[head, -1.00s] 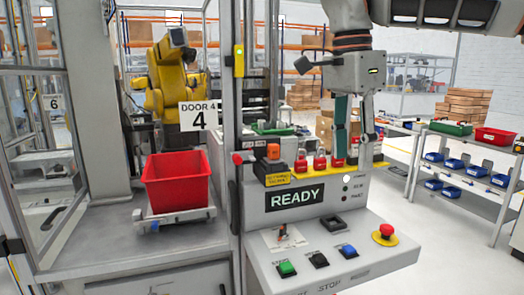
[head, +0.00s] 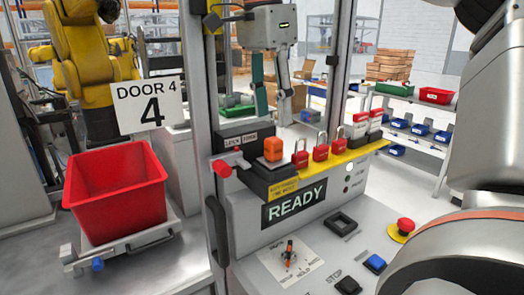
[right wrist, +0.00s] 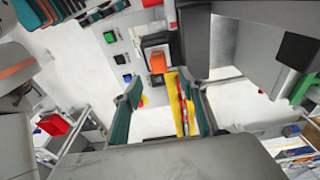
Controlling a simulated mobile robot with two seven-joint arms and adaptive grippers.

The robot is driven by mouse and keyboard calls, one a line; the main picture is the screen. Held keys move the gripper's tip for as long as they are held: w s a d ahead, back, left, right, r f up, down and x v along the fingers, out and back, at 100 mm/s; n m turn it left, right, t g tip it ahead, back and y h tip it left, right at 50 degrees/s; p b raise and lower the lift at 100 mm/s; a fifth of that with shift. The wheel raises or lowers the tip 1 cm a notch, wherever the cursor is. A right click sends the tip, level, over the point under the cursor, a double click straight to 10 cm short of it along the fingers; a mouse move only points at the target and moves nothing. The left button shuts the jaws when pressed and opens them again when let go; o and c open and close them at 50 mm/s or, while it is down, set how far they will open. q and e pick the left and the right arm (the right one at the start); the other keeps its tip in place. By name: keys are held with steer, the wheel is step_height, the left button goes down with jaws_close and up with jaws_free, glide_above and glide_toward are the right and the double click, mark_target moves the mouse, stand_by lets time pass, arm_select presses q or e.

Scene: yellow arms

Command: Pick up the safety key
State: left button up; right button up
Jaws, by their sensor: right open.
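The orange safety key (head: 273,149) sits upright in a black holder at the left end of the console's yellow rail, left of the padlocks. It also shows in the right wrist view (right wrist: 157,62), just beyond the fingertips. My right gripper (head: 272,112) points down, open and empty, above the key in the head view; its fingers are apart from the key. In the right wrist view the right gripper (right wrist: 161,84) has its two green-padded fingers spread wide. My left gripper is not in view.
Red padlocks (head: 320,148) hang along the yellow rail (head: 345,157) beside the key. A metal door post (head: 200,90) stands close on the left. A red bin (head: 115,190) sits left. The console has a READY display (head: 294,204) and a red stop button (head: 404,226).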

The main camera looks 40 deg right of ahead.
mark_target(274, 139)
steer(key=shift+s+d+f, duration=0.1)
steer(key=shift+s+f, duration=0.1)
steer(key=shift+f, duration=0.8)
step_height(274, 139, down, 5)
steer(key=shift+w+d+f+b, duration=0.1)
steer(key=shift+d+b, duration=0.05)
steer(key=shift+b, duration=0.35)
jaws_close()
